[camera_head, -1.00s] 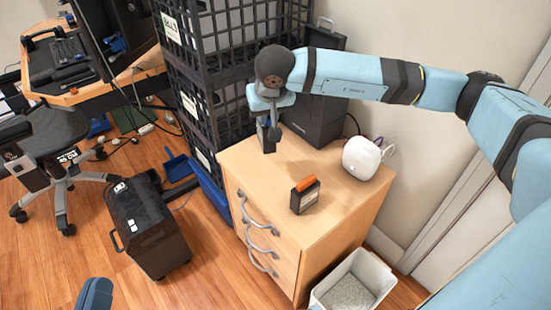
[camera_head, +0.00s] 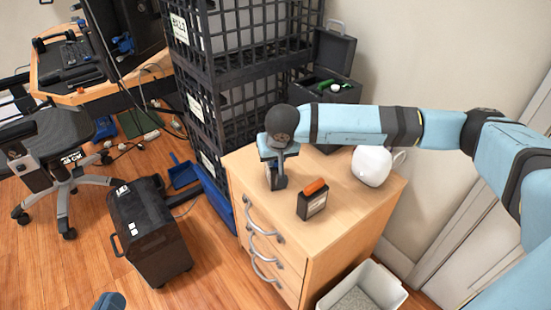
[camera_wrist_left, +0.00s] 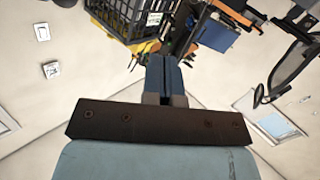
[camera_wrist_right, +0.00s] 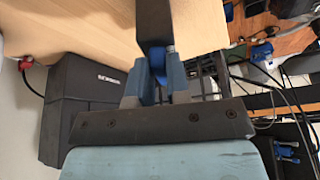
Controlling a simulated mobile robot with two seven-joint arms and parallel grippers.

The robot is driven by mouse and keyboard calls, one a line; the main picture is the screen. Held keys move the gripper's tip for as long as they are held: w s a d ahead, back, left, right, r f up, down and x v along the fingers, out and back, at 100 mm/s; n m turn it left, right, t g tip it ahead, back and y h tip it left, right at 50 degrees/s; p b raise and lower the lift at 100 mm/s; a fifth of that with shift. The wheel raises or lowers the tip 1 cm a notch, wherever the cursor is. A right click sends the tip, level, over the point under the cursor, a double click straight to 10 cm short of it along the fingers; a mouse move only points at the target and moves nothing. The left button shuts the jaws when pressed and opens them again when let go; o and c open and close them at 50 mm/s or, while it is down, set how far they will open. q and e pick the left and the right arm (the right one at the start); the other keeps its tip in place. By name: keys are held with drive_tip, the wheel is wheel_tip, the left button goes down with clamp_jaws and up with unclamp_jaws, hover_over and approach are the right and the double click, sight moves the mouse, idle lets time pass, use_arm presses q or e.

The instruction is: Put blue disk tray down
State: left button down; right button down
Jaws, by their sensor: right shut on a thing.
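The blue disk tray (camera_head: 277,181), a small dark block with blue on it, is in my right gripper (camera_head: 274,163) over the left part of the wooden cabinet top. In the right wrist view, the fingers (camera_wrist_right: 160,85) are shut on the tray (camera_wrist_right: 155,28), and its blue part (camera_wrist_right: 158,62) shows between them. It hangs upright, low over the wood; I cannot tell whether it touches. My left gripper (camera_head: 108,301) is at the bottom edge of the head view, away from the cabinet. In the left wrist view its fingers (camera_wrist_left: 164,74) are together and empty.
A dark disk tray with an orange top (camera_head: 312,198) stands just right of the held one. A white rounded device (camera_head: 371,165) is at the cabinet's (camera_head: 345,220) right. An open black case (camera_head: 336,70) with green items is behind my right arm. Black crates (camera_head: 225,80) stand left.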

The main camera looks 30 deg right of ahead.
drive_tip(key=c, duration=0.7)
unclamp_jaws()
drive_tip(key=shift+f, duration=0.1)
drive_tip(key=shift+c, duration=0.2)
